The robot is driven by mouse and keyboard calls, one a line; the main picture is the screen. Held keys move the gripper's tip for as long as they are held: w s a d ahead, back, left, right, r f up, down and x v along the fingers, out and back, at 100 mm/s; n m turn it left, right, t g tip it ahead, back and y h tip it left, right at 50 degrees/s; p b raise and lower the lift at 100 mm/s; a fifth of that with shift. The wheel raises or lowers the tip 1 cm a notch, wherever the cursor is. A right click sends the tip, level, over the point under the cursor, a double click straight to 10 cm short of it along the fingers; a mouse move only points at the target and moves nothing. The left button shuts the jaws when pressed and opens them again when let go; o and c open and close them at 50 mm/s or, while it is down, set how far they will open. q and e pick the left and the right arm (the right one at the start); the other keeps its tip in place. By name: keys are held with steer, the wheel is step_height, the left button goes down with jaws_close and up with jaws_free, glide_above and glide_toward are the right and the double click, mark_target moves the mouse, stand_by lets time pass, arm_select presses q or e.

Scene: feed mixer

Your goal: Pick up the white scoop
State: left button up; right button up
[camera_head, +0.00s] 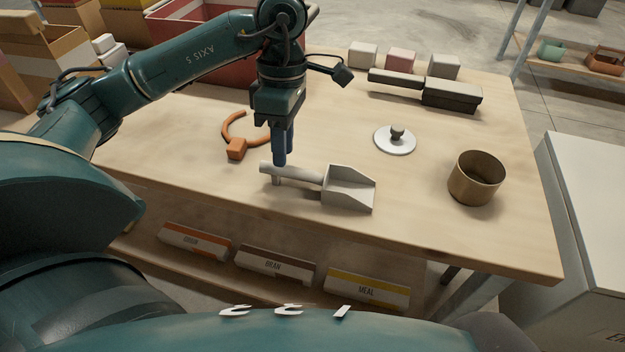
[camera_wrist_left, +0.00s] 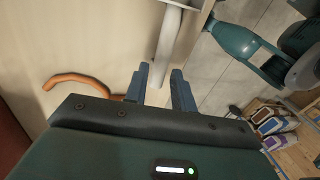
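The white scoop (camera_head: 348,188) lies on the wooden table near its front edge, with its pan to the right and its handle (camera_head: 300,174) pointing left. My left gripper (camera_head: 281,160) points down at the handle, close to its left end. In the left wrist view my two blue fingers (camera_wrist_left: 160,82) are apart, with the scoop's white handle (camera_wrist_left: 169,45) lined up in the gap between them. I cannot tell whether either finger touches the handle. My right gripper is in neither view.
An orange open ring with a block (camera_head: 236,149) lies just behind and left of the handle. A white lid with a knob (camera_head: 395,139) and a brass pot (camera_head: 476,178) stand to the right. Dark bars and small blocks (camera_head: 401,59) sit at the back.

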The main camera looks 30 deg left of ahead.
mark_target(285, 170)
arm_select(q)
steer(key=f, duration=0.3)
steer(key=s+f, duration=0.1)
steer(key=f, duration=0.1)
steer(key=shift+d, duration=0.25)
steer(key=shift+c, duration=0.4)
jaws_close()
